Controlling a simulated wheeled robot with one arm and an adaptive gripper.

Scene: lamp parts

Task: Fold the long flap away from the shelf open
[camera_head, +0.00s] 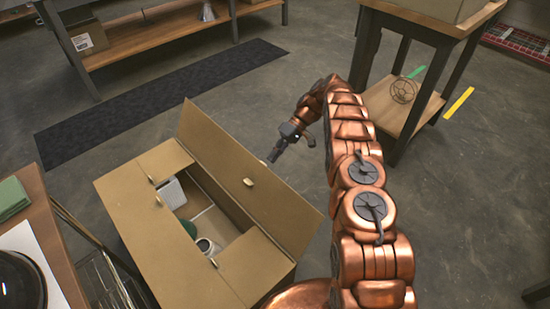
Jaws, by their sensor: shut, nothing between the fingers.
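A brown cardboard box stands on the floor at lower left. Its long right flap (230,160) is raised and leans outward, with a small pale tab near its middle. The opposite long flap (150,235) lies flat over the left part of the box. A short far flap (165,160) and a short near flap (250,267) also lie about flat. Through the gap I see a white item (171,193) and a white round part (206,246). My gripper (271,158) is shut and empty, just right of the raised flap; contact cannot be told.
A wooden shelf unit (165,35) stands at the back left, with a dark mat (160,100) before it. A wooden table (430,30) with a lower shelf is at right. A bench (40,215) is close on the box's left. Floor right of the box is open.

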